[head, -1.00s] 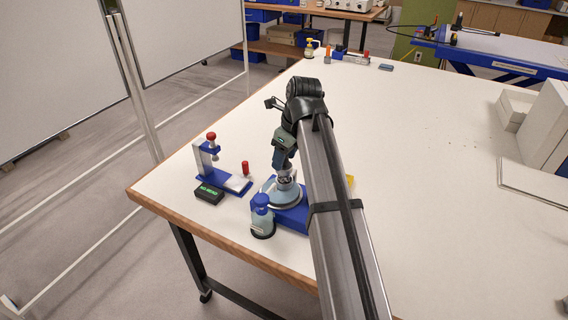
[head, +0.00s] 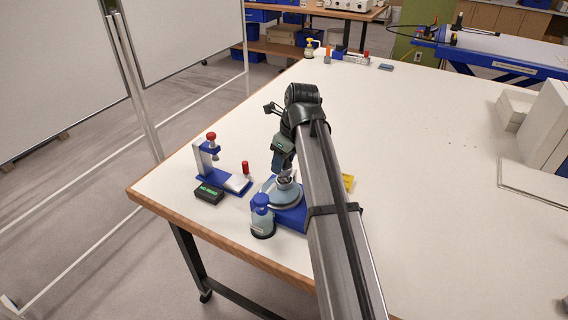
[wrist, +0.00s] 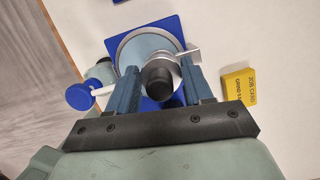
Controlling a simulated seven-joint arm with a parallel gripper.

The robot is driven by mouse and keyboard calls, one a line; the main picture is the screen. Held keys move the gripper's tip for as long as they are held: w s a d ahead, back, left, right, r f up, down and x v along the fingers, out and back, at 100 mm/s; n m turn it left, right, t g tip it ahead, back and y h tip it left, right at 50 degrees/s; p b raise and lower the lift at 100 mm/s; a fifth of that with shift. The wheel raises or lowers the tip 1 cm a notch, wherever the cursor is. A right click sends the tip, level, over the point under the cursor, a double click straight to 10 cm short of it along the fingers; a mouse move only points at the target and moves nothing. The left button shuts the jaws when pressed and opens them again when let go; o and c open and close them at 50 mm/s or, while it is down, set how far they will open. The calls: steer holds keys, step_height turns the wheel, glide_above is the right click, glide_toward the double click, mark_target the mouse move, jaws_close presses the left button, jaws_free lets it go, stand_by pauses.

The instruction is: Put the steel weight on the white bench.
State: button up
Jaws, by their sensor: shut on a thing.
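The steel weight (wrist: 158,82) shows in the wrist view as a dark round knob with grey metal around it, between the two blue fingers. My gripper (wrist: 160,88) is shut on it. In the head view my gripper (head: 283,174) points down over a round grey-blue plate (head: 270,200) on a blue base (head: 293,218); the weight is mostly hidden there. I cannot tell whether the weight touches the plate. The white bench (head: 430,200) spreads around the blue base.
A blue-capped bottle (head: 262,218) stands close left of the plate. A blue stand with a red knob (head: 211,150), a black display box (head: 208,194) and a small red cylinder (head: 245,168) are farther left. A yellow box (wrist: 239,87) lies right of the base. The bench beyond is largely clear.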

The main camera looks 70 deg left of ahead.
steer(key=shift+c, duration=1.2)
steer(key=shift+r, duration=2.55)
steer(key=s+a+f+n, duration=0.1)
steer(key=s+a, duration=0.2)
steer(key=a, duration=0.4)
steer(key=s+a+f+n, duration=0.1)
steer(key=s+a, duration=0.1)
steer(key=a, duration=0.5)
steer(key=n, duration=0.2)
glide_above(222, 152)
step_height(222, 152, down, 5)
steer(key=shift+g+h, duration=0.3)
steer(key=shift+h, duration=0.1)
steer(key=shift+w+d+f, duration=0.15)
steer(key=shift+w+f, duration=0.05)
steer(key=shift+f, duration=2.15)
steer(key=shift+w+d+f, duration=0.1)
steer(key=shift+w+f, duration=0.05)
steer(key=shift+f, duration=2.2)
steer(key=shift+f, duration=0.1)
steer(key=o, duration=1.4)
